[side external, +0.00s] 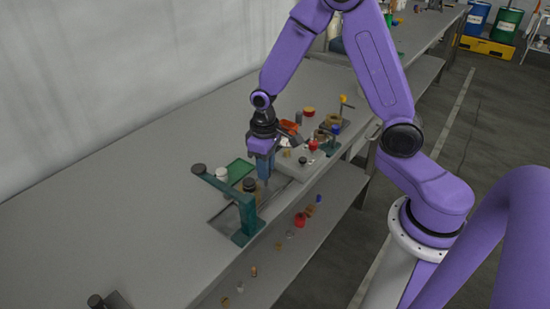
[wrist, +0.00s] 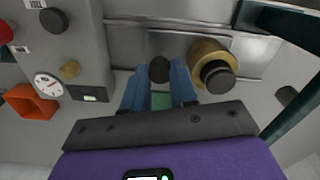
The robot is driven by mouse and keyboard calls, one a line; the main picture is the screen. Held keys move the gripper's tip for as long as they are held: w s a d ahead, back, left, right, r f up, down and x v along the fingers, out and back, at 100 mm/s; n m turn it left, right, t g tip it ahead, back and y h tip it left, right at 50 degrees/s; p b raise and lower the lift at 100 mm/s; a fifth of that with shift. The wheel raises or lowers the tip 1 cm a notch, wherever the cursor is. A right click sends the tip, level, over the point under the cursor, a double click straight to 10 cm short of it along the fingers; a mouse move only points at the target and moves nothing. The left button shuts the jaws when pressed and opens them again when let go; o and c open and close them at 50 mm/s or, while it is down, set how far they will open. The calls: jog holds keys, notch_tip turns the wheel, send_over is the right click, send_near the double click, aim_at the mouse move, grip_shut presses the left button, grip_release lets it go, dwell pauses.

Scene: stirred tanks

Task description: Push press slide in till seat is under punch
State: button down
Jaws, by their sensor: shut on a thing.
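The teal press frame (side external: 247,214) stands near the bench's front edge, with a dark knob on its raised arm. It also shows at the right of the wrist view (wrist: 288,24). The grey metal press slide (wrist: 184,46) runs across the wrist view. A brass seat (wrist: 203,50) with a black piece in it is on the slide, left of the frame. My gripper (wrist: 159,82) points down, its blue fingers shut on a dark round knob (wrist: 159,68) beside the seat. In the side view, the fingers (side external: 263,170) are just behind the press. The punch tip is not clearly visible.
A grey box with a gauge (wrist: 48,84) stands close beside my gripper. An orange bin (wrist: 30,104) lies beyond it. The bench's left part is mostly clear.

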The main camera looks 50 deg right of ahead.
aim_at(245, 184)
jog(key=a, duration=0.8)
jog(key=c, duration=1.2)
grip_release()
jog(key=shift+a, duration=0.1)
jog(key=shift+r, duration=0.25)
notch_tip(245, 184, up, 17)
